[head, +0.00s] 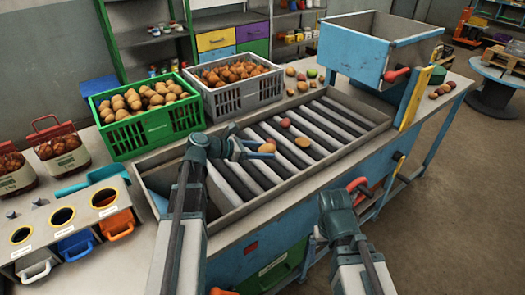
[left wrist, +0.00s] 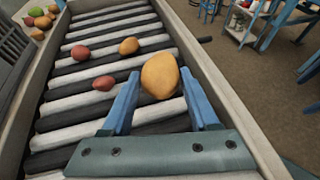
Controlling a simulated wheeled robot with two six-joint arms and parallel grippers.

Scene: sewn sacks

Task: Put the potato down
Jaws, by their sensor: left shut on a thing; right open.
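A yellow-tan potato (head: 267,147) is held between the blue fingers of my left gripper (head: 252,148), over the striped roller bed (head: 338,118). In the left wrist view the potato (left wrist: 160,74) sits between the fingertips of the left gripper (left wrist: 159,84), with rollers behind it. I cannot tell whether its underside touches the rollers. My right gripper (head: 318,236) is low beside the front of the roller table, open, its fingers only partly visible.
Other produce lies on the rollers: a red piece (left wrist: 80,52), another red piece (left wrist: 103,83) and an orange one (left wrist: 129,46). A green crate (head: 145,118) and a grey crate (head: 245,95) of potatoes stand behind. The bed's raised metal rim (left wrist: 225,90) runs alongside. Many rollers are bare.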

